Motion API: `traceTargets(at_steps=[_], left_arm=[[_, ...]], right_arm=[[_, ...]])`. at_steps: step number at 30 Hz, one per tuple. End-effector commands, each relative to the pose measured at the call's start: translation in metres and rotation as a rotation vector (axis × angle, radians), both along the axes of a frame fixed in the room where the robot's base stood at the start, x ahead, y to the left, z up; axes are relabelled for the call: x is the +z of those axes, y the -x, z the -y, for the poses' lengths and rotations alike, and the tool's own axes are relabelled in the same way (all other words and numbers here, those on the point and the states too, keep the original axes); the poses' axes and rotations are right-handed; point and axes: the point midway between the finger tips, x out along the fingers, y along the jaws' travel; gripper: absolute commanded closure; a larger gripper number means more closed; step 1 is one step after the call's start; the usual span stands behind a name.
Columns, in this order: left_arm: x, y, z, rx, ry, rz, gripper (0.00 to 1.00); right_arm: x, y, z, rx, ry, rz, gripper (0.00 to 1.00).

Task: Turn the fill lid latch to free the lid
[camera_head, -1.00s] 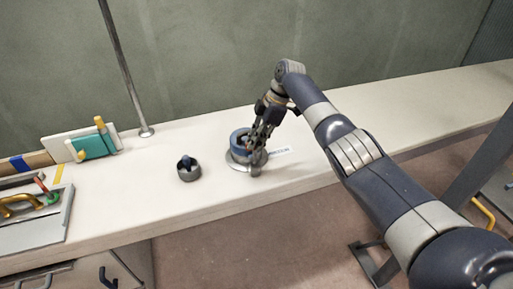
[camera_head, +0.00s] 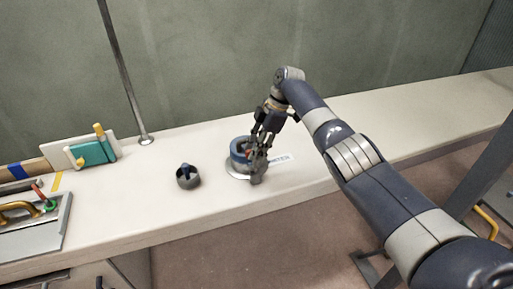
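The fill fitting is a blue round lid (camera_head: 237,148) on a silver flange (camera_head: 235,174) on the white bench top. A small red part (camera_head: 248,153), perhaps the latch, shows at its right side. A white label, partly readable as "...ATER", lies just right of the fitting. My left gripper is not in view.
A small dark cup with a blue-grey knob (camera_head: 188,177) stands left of the fitting. A thin metal pole (camera_head: 124,75) rises behind. A teal block on a white board (camera_head: 93,151) and a panel with a yellow handle are at the left. The bench (camera_head: 400,115) is clear at the right.

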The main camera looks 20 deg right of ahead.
Motion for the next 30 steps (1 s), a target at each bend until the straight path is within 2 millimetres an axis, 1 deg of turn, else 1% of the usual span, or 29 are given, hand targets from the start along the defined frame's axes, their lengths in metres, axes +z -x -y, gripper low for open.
traceTargets(at_steps=[2, 5, 8, 15, 18, 21, 25, 30], left_arm=[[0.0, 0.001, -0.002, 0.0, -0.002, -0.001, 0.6], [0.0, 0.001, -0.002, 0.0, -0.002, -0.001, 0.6], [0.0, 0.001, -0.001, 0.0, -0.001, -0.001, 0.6], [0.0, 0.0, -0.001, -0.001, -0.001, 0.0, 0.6], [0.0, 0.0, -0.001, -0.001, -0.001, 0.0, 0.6], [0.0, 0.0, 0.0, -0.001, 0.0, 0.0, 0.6], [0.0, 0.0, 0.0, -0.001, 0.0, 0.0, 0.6], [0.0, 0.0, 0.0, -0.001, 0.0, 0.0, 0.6]], right_arm=[[0.001, 0.0, 0.0, 0.0, 0.0, 0.0, 0.7], [0.008, 0.0, 0.003, 0.0, 0.0, 0.001, 0.7], [0.023, -0.001, 0.009, -0.001, 0.0, 0.004, 0.7], [0.071, 0.0, 0.029, -0.002, 0.0, 0.004, 0.7], [0.087, 0.001, 0.036, -0.001, 0.0, 0.003, 0.7], [0.1, 0.001, 0.042, -0.001, 0.0, 0.001, 0.7], [0.109, 0.002, 0.045, -0.001, 0.0, 0.001, 0.7], [0.111, 0.002, 0.046, 0.0, 0.0, -0.001, 0.7]])
